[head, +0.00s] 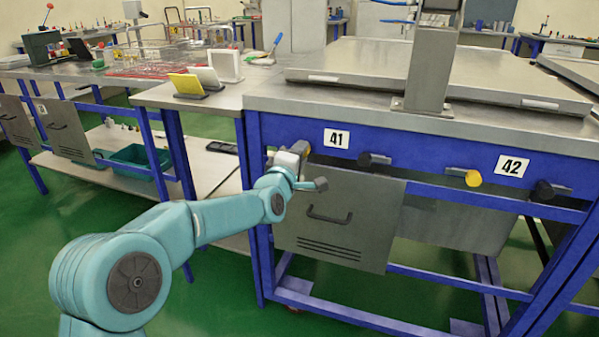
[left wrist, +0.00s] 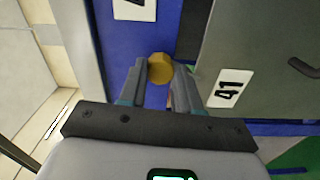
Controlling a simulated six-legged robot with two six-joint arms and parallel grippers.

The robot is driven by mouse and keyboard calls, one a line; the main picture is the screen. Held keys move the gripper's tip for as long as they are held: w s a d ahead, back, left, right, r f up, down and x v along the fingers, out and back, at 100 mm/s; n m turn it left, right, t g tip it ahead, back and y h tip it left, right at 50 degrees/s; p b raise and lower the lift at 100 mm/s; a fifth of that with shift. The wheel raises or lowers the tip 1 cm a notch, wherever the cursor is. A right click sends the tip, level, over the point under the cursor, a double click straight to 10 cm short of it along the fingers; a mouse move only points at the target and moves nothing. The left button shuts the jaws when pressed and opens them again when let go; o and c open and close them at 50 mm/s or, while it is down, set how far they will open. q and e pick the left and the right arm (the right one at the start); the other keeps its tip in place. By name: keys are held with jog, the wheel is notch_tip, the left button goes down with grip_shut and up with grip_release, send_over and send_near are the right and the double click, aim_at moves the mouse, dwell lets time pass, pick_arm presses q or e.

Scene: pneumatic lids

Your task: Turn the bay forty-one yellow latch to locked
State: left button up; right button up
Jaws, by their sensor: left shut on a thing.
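The yellow latch by bay 41 shows in the left wrist view (left wrist: 160,67) as a round yellow knob between my fingertips. In the head view my gripper mostly hides it. My left gripper (head: 296,158) is at the bench front, left of the 41 label. It is shut on the yellow latch, with its two fingers on either side in the left wrist view (left wrist: 160,80). The latch's turn angle is hidden. My right gripper is not in view.
A grey panel with a black handle (head: 330,215) hangs below label 41. A dark knob (head: 374,160) is right of that label. Another yellow latch (head: 472,178) sits left of the 42 label (head: 512,166), with a dark knob (head: 548,190) further right.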

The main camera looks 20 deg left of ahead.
pick_arm(q)
jog(key=shift+n+b, duration=2.5)
jog(key=shift+b, duration=0.2)
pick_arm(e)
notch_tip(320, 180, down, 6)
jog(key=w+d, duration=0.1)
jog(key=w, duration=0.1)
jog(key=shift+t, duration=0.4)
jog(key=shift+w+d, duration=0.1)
pick_arm(q)
jog(key=o, duration=1.1)
jog(key=shift+c, duration=0.2)
jog(key=shift+s, duration=0.1)
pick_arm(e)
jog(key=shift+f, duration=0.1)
pick_arm(q)
jog(key=s, duration=1.6)
jog(key=shift+a, duration=0.3)
